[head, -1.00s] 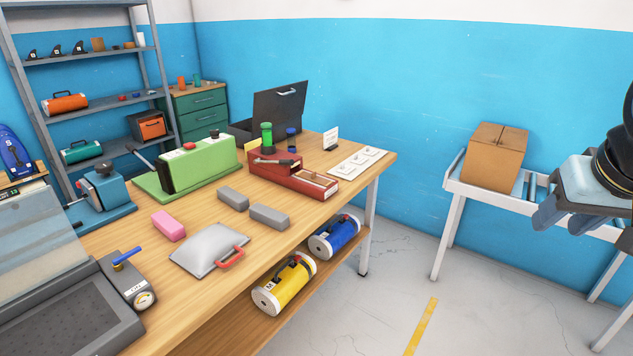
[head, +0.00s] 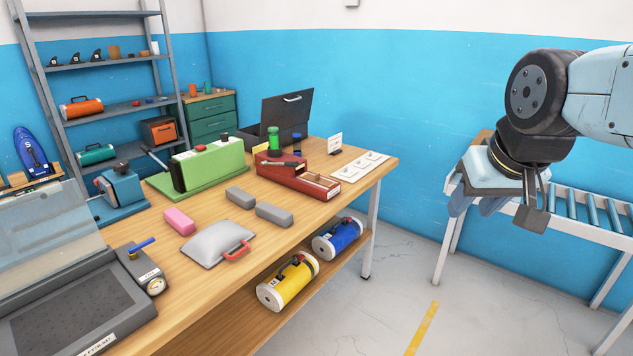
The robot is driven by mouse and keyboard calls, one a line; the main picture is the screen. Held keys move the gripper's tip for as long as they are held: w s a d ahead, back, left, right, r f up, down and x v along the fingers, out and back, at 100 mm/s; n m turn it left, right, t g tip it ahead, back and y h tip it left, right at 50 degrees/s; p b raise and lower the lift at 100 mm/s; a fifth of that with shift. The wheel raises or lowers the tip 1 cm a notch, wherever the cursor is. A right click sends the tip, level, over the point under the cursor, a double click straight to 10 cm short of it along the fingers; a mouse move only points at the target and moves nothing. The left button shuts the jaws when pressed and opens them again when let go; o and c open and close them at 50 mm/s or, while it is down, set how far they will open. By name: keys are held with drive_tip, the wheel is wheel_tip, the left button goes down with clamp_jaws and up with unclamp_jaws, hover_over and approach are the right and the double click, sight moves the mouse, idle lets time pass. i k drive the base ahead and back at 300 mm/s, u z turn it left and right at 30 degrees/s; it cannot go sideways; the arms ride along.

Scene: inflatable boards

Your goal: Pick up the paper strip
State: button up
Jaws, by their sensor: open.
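I cannot make out a paper strip for certain. The red box (head: 290,178) on the workbench has an open tray with pale tan pieces inside, too small to identify. A white sheet (head: 361,167) with several small pale patches lies at the bench's right end. My gripper (head: 474,206) is at the right, pointing down, in front of the roller conveyor and clear of the bench. Its blue-grey fingers are open, with nothing seen between them. My arm hides most of the cardboard box behind it.
The wooden bench (head: 215,290) also holds a green machine (head: 208,164), grey blocks (head: 274,214), a pink block (head: 180,221) and a grey pad (head: 217,244). Yellow (head: 287,283) and blue (head: 337,239) cylinders lie on its lower shelf. Open floor separates bench and conveyor (head: 585,212).

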sight(315, 179)
drive_tip(key=u, duration=0.1)
drive_tip(key=i, duration=1)
drive_tip(key=z, duration=0.1)
